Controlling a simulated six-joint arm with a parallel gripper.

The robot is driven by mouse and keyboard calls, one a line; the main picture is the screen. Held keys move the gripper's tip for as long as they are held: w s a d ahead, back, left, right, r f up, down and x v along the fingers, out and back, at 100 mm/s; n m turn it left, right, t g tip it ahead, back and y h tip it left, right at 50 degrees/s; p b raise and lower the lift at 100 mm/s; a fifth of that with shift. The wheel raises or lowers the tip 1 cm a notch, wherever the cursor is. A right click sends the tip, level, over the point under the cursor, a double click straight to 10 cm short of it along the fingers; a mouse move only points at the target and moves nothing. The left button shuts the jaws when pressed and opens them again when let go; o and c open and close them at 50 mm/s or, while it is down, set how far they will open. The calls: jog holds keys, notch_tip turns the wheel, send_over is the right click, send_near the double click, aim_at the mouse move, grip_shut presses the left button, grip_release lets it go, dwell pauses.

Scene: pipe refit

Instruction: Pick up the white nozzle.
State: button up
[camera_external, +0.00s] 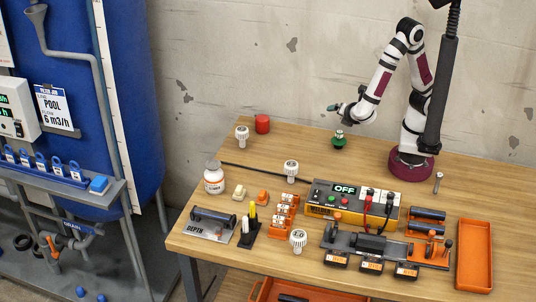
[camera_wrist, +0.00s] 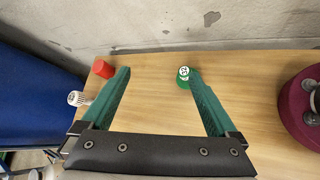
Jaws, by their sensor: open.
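Three white nozzle-like pieces stand on the wooden table: one at the back left (camera_external: 241,135), one in the middle (camera_external: 291,168), and one with dark print at the front (camera_external: 298,238). In the wrist view a white ribbed piece (camera_wrist: 76,98) shows at the left, outside my left finger. My gripper (camera_external: 333,108) is open and empty, above the back of the table. In the wrist view its green fingers (camera_wrist: 158,75) are spread apart. A green piece with a white marked top (camera_external: 338,139) stands below it, by the right fingertip in the wrist view (camera_wrist: 183,77).
A red cylinder (camera_external: 262,124) stands beside the back-left white piece. A yellow box reading OFF (camera_external: 345,190), a white jar (camera_external: 214,178), small orange parts and an orange tray (camera_external: 475,254) fill the front. The back middle table is mostly clear; a wall stands behind.

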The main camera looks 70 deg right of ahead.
jog(key=w+a+f+n+t+y, duration=0.25)
jog(key=a+n+t, duration=0.25)
jog(key=a+n, duration=0.35)
jog(key=n+t+y, duration=0.3)
jog(key=n+y, duration=0.1)
jog(key=n, duration=0.3)
send_near(294, 165)
jog(key=shift+s+d+r+m, duration=0.25)
jog(key=shift+s+d+r, duration=0.05)
jog(key=shift+s+r, duration=0.25)
jog(key=shift+w+a+f+n, duration=0.3)
jog(key=shift+a+f+n, duration=0.1)
jog(key=x, duration=0.9)
jog(key=shift+w+f, duration=0.1)
jog(key=shift+w, duration=0.05)
jog(key=x, duration=0.5)
jog(key=shift+w+d+f, duration=0.1)
jog(key=shift+d+f, duration=0.1)
jog(key=shift+f, duration=0.15)
jog(key=c, duration=1.4)
jog(key=shift+r, duration=0.15)
